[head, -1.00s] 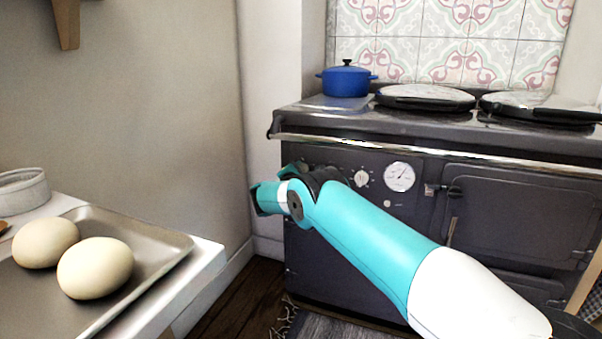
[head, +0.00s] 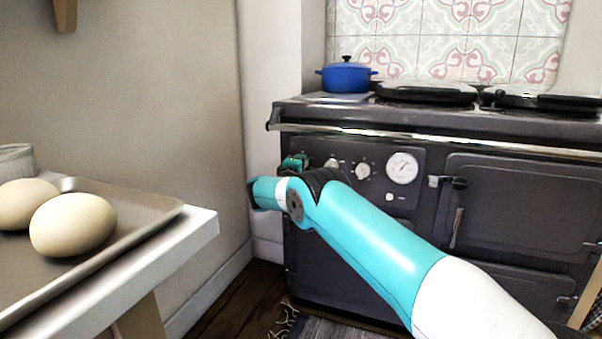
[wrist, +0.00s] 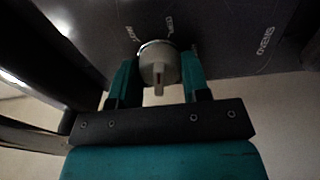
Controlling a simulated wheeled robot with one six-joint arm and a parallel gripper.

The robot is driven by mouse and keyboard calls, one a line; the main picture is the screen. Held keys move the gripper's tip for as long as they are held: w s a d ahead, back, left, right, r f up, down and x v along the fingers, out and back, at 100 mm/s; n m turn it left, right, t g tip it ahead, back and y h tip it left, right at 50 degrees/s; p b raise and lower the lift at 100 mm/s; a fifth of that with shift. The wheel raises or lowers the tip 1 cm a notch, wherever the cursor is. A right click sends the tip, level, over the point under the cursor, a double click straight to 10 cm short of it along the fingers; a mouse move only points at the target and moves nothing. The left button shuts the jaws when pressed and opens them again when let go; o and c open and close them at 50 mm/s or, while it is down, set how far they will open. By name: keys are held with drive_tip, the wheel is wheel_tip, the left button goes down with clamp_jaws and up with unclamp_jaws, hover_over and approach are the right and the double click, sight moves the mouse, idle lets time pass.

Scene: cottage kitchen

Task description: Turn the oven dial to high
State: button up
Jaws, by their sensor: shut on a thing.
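The dark oven range (head: 330,235) stands ahead, with a control panel on its front. My gripper (head: 296,163) is at the left end of that panel in the head view. In the wrist view its two teal fingers (wrist: 160,60) are shut on a pale round dial (wrist: 157,66), one on each side. The dial's pointer ridge points down in the picture, toward the palm. Pale lettering lies on the dark panel around the dial, too small and tilted to read surely. In the head view my gripper hides this dial.
To the right on the panel are two more pale knobs (head: 332,165) (head: 363,172) and a round white gauge (head: 402,168). A metal rail (head: 430,138) crosses above. A blue pot (head: 346,77) stands on top. A tray (head: 150,205) with two egg-shaped objects is on a counter at left.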

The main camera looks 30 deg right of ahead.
drive_tip(key=m+b, duration=0.2)
drive_tip(key=m, duration=0.1)
drive_tip(key=m+b, duration=0.1)
drive_tip(key=m, duration=0.1)
drive_tip(key=shift+a+f+h, duration=0.15)
drive_tip(key=shift+f+h, duration=0.1)
drive_tip(key=shift+h, duration=0.05)
drive_tip(key=m+g+b, duration=0.1)
drive_tip(key=m+b, duration=0.1)
drive_tip(key=m, duration=0.2)
drive_tip(key=shift+w, duration=0.1)
drive_tip(key=m+b, duration=0.1)
drive_tip(key=m, duration=0.2)
drive_tip(key=shift+m+h, duration=0.3)
drive_tip(key=shift+w+a+r+m+g+b, duration=0.1)
drive_tip(key=shift+m+g+b, duration=0.25)
drive_tip(key=shift+m, duration=1.25)
drive_tip(key=o, duration=0.8)
drive_tip(key=shift+o, duration=0.6)
drive_tip(key=p+v, duration=0.3)
drive_tip(key=v, duration=1.4)
drive_tip(key=shift+a, duration=0.15)
